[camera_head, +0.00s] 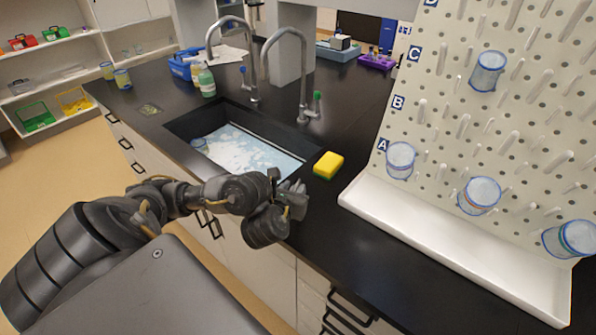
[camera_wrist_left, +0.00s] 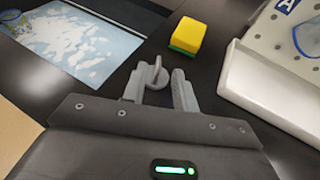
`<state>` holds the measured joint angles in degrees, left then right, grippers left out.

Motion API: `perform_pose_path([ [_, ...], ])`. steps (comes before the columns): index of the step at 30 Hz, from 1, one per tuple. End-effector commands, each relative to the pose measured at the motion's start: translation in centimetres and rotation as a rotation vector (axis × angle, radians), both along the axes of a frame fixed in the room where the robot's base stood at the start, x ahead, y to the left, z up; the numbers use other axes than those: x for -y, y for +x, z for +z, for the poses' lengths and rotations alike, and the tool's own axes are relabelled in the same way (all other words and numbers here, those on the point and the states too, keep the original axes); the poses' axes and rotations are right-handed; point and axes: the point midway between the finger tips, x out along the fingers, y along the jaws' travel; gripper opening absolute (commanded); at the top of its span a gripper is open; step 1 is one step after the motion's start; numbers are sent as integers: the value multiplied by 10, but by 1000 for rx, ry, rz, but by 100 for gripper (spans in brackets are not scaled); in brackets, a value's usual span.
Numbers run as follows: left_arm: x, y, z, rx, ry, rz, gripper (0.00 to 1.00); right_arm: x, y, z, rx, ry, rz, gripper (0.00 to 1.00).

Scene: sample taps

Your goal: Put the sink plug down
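The sink plug (camera_wrist_left: 157,76), a small grey piece with a ring on top, sits between the two fingers of my left gripper (camera_wrist_left: 160,88) in the left wrist view. The fingers appear closed on its sides. In the head view my left gripper (camera_head: 286,192) is over the black counter's front edge, just right of the sink (camera_head: 245,148). The plug is hard to make out there. The sink holds pale, foamy liquid. Whether the plug touches the counter cannot be told. My right gripper is not in view.
A yellow and green sponge (camera_head: 328,165) lies on the counter beyond my left gripper. A white trough (camera_head: 430,235) under a pegboard (camera_head: 520,110) with cups stands to the right. Two taps (camera_head: 303,85) rise behind the sink. The counter right of the gripper is clear.

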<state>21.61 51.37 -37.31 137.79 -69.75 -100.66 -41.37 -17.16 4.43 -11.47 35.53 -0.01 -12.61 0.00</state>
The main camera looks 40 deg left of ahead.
Motion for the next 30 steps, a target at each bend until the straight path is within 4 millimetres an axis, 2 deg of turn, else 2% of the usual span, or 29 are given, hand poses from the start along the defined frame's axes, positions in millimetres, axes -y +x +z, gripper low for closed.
perform_pose_path([
  [1,5,-10,6,-3,-3,-1,29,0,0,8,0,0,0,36],
  [3,9,-21,10,-3,-2,-2,29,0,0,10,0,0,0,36],
  [10,19,-41,20,-1,0,0,29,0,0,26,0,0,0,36],
  [30,20,-44,19,0,0,1,29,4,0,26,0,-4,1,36],
])
